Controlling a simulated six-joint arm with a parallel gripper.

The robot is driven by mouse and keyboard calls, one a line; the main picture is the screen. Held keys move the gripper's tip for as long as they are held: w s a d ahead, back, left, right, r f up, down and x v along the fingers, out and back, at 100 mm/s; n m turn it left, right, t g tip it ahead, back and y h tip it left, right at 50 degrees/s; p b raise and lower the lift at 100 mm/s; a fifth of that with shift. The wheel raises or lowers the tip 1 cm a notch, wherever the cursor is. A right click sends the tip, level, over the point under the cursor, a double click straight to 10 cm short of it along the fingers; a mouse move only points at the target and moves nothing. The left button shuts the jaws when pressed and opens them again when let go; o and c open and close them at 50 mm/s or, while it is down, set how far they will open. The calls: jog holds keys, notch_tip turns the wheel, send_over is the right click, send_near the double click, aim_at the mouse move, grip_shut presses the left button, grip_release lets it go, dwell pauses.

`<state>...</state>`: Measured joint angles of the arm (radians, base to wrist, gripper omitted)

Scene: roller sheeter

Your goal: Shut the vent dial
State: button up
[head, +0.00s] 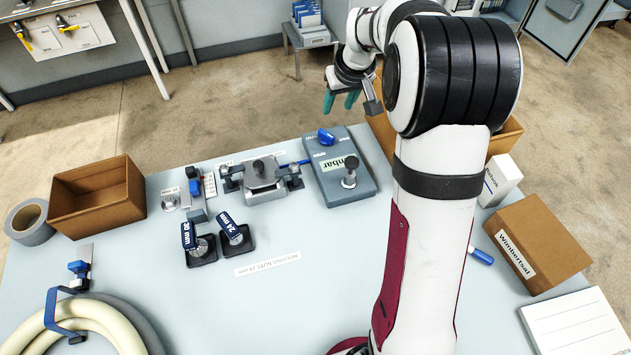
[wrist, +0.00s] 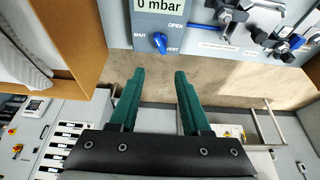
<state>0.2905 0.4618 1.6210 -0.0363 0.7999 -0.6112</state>
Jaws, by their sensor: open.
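Which label the knob points to is not clear. In the head view the dial (head: 326,137) sits at the box's far edge, and the grey box (head: 362,188) stands on the table. My gripper (head: 340,101) is open and empty, beyond the box's far edge. In the wrist view its teal fingers (wrist: 159,74) are spread, with the dial ahead of the gap, not touched.
Cardboard boxes stand close to the right of the grey box, and one wall (wrist: 75,35) shows at left in the wrist view. A clamp fixture (head: 264,180) is left of the box.

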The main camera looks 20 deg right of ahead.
jog(key=s+a+r+m+g, duration=0.1)
jog(key=s+a, duration=0.3)
jog(key=s, duration=0.3)
jog(key=s+a+r+m+g+y, duration=0.1)
jog(key=s+a+r, duration=0.1)
jog(key=s+a, duration=0.2)
jog(key=s+a+r+m+g, duration=0.1)
jog(key=s+a, duration=0.3)
jog(key=s, duration=0.6)
jog(key=shift+r, duration=0.3)
jog(key=shift+s, duration=0.1)
jog(key=m+t+y, duration=0.1)
jog(key=m+t, duration=0.1)
jog(key=m, duration=2.5)
send_over(327, 134)
jog(key=s+d, duration=0.3)
jog(key=s, duration=0.3)
notch_tip(327, 134, down, 5)
jog(key=x, duration=1)
jog(key=w+x, duration=0.1)
jog(key=x, duration=0.4)
jog(key=shift+w+a+f, duration=0.1)
jog(key=shift+f, duration=0.05)
grip_shut()
